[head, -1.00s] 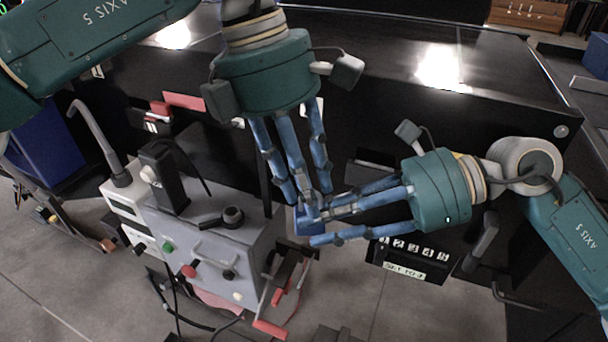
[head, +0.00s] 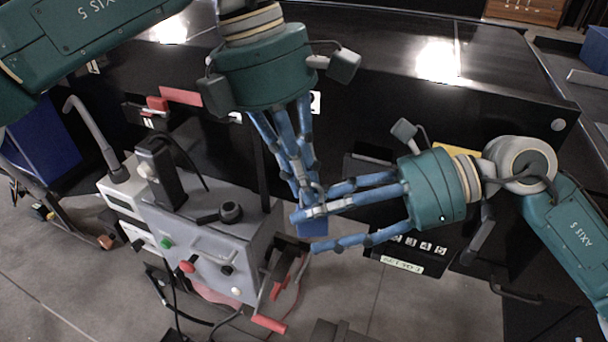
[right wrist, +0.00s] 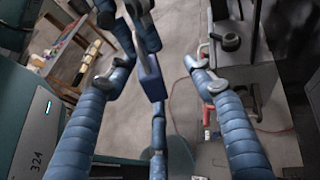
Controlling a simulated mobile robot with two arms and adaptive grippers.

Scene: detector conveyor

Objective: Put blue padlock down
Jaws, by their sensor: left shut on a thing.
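The blue padlock (head: 313,228) hangs below the tips of my left gripper (head: 306,192), in the middle of the head view. My left gripper points down from above, its fingers drawn together on the padlock's upper part. My right gripper (head: 307,231) comes in from the right with its fingers spread, some above and one below the padlock. In the right wrist view the padlock (right wrist: 152,84) shows between the spread fingers of my right gripper, with a gap on either side.
A grey control box (head: 205,235) with knobs and a lever stands left of the padlock. A black panel with numbered white labels (head: 420,246) is behind my right gripper. A dark conveyor top (head: 390,50) lies behind. Grey floor (head: 385,305) is open in front.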

